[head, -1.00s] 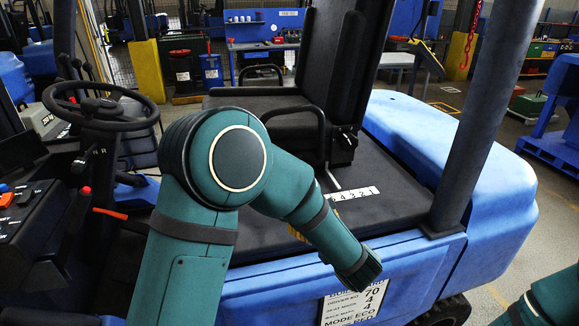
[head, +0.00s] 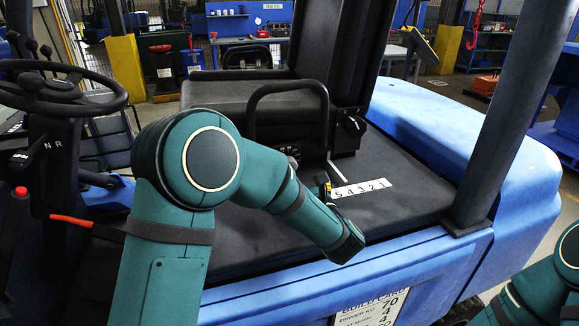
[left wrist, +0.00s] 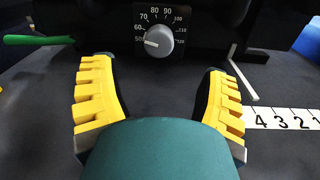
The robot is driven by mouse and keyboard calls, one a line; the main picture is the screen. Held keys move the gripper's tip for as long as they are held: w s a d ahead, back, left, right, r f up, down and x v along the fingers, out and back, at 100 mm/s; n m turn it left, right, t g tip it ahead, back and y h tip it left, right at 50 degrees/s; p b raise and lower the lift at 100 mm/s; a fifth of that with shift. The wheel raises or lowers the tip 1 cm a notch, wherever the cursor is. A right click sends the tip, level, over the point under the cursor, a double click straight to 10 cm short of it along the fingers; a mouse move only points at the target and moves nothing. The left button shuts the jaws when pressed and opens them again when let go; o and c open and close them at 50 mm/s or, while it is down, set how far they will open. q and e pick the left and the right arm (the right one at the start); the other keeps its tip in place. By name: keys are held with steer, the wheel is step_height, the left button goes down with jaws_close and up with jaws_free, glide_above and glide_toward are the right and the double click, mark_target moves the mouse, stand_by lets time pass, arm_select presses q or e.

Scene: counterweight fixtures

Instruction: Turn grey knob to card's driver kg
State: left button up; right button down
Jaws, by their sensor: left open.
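The grey knob (left wrist: 158,40) sits on a black dial plate on the seat base, in the left wrist view. Numbers from 50 to 120 run around it, and its white pointer mark is turned left, near 50. My left gripper (left wrist: 155,72) is open and empty, its yellow fingers spread below and in front of the knob, not touching it. In the head view only a bit of yellow finger (head: 325,187) shows beyond my wrist. The card (head: 372,306) on the truck's side reads driver kg 70; its lower lines are cut off. My right arm shows at lower right, its gripper out of frame.
A white number strip (head: 359,187) lies on the deck beside a pale lever. A green lever (left wrist: 38,40) is left of the knob. A black armrest loop (head: 288,88), steering wheel (head: 60,88) and dark post (head: 510,110) stand around the seat.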

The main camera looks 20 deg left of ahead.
arm_select(q)
steer(key=x, duration=0.9)
steer(key=shift+w+a, duration=0.1)
steer(key=c, duration=1.2)
